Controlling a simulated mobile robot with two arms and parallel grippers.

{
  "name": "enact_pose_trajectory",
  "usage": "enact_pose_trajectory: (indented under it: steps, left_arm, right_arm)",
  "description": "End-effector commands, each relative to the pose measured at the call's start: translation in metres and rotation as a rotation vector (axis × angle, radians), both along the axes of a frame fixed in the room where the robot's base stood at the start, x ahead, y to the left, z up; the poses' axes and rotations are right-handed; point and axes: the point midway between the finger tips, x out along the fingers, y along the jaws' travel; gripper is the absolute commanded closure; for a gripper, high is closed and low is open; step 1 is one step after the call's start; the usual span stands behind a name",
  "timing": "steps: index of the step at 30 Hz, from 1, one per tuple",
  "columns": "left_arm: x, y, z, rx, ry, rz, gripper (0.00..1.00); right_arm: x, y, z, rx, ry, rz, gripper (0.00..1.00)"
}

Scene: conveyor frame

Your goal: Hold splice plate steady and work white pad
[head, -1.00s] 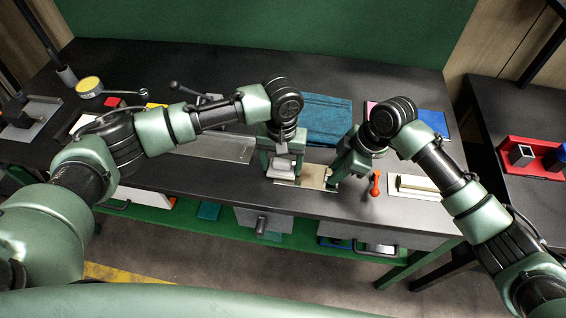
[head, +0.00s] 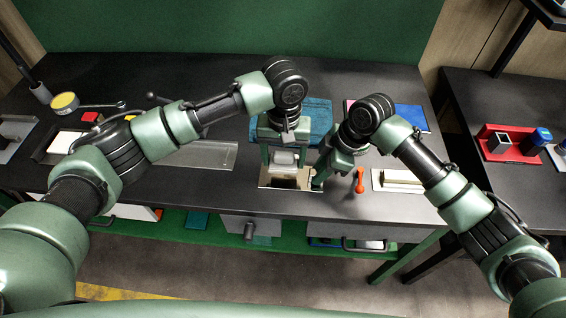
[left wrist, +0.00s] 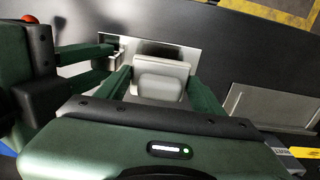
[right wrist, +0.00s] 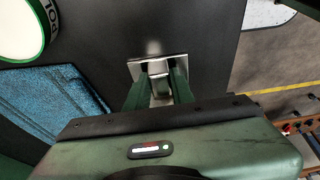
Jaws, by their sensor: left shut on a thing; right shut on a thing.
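The splice plate (head: 270,178) is a thin shiny metal plate lying flat near the front edge of the dark bench. It also shows in the left wrist view (left wrist: 186,48) and the right wrist view (right wrist: 137,69). My left gripper (head: 284,158) is shut on the white pad (left wrist: 160,82), a pale rounded block between its fingers over the plate. I cannot tell whether the pad touches the plate. My right gripper (head: 318,182) is shut at the plate's right end, its fingers (right wrist: 160,88) closed around a small part there. The gripped part is mostly hidden.
An orange-handled tool (head: 360,181) stands just right of my right gripper, beside a light tray (head: 400,182). A blue cloth (head: 318,118) lies behind the grippers. A flat grey plate (head: 205,155) lies left. A red holder (head: 500,152) stands on the right table.

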Motion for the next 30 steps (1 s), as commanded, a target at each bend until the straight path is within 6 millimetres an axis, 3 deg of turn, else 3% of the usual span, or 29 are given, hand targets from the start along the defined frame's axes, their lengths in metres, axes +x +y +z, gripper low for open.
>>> enact_pose_trajectory:
  steps: [11, 30]
  left_arm:
    - [0.000, 0.000, 0.030, 0.000, -0.002, -0.001, 0.70]
    - [-0.001, -0.001, 0.030, -0.003, 0.002, -0.001, 0.70]
  right_arm:
    - [0.000, 0.000, 0.000, 0.000, 0.000, 0.000, 1.00]
    - [0.000, 0.000, 0.000, 0.000, 0.000, 0.000, 1.00]
